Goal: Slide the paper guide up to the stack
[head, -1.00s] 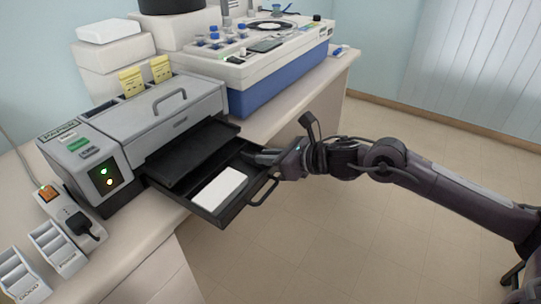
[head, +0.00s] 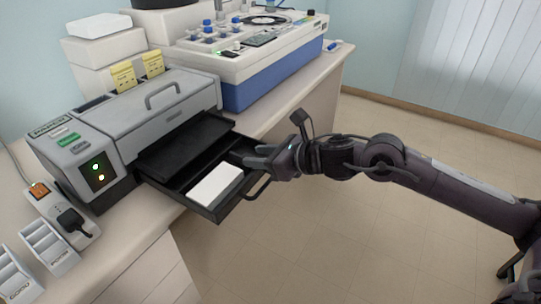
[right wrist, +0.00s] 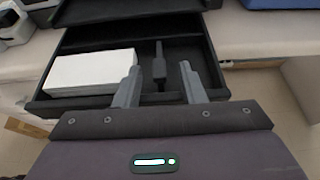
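The white paper stack (head: 215,185) lies in the black pulled-out tray (head: 206,213) of the grey printer. It also shows at the left of the tray in the right wrist view (right wrist: 92,72). The paper guide (right wrist: 159,66) is a dark upright piece to the right of the stack, with a gap between them. My right gripper (head: 248,158) reaches into the tray from the right. In the right wrist view my right gripper (right wrist: 160,76) is open, and the guide shows between its fingers. I cannot tell whether either finger touches it. My left gripper is not in view.
The grey printer (head: 150,113) stands behind the tray on the pale bench. A tray handle (head: 258,188) sticks out at the front, below my right gripper. A white and blue staining machine (head: 255,90) stands farther back. Open floor lies to the right.

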